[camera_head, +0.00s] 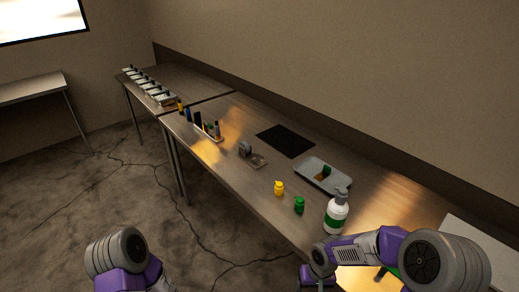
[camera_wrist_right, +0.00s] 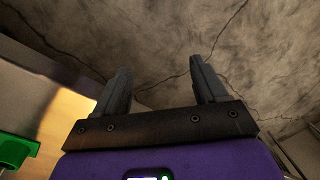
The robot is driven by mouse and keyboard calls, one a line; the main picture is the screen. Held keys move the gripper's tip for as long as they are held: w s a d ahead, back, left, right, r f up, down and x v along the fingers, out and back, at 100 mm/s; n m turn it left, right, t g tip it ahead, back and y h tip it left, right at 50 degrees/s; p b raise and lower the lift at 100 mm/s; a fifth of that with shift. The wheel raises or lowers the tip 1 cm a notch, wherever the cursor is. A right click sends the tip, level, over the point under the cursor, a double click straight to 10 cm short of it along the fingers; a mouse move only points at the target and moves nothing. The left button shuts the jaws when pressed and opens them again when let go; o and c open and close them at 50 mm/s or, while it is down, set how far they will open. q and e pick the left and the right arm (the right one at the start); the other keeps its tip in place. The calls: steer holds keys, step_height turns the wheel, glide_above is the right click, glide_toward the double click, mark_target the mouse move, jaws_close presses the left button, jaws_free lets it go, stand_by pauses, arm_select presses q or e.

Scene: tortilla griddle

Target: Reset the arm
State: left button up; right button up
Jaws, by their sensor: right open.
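My right arm (camera_head: 360,246) comes in from the lower right of the head view, purple and grey, bent over the table's front edge. In the right wrist view my right gripper (camera_wrist_right: 162,78) has its two dark fingers wide apart with nothing between them. It is over the cracked floor, beside the table edge. My left arm (camera_head: 122,262) shows only as a grey joint and purple link at the lower left of the head view, over the floor. Its gripper is out of the picture.
The long wooden table (camera_head: 225,155) holds a white bottle (camera_head: 336,214), a green bottle (camera_head: 299,205), a yellow bottle (camera_head: 279,188), a grey tray (camera_head: 310,178) and a black plate (camera_head: 286,140). A green object (camera_wrist_right: 14,150) lies close left of the right gripper.

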steer(key=s+a+f+m+y, duration=0.1)
steer(key=s+a+f, duration=0.2)
steer(key=s+f, duration=0.2)
steer(key=s+a+f+m+y, duration=0.1)
steer(key=s+f, duration=0.4)
steer(key=f, duration=0.5)
steer(key=shift+s+a+m+t+y, duration=0.35)
steer(key=shift+a+y, duration=0.25)
steer(key=shift+a, duration=0.3)
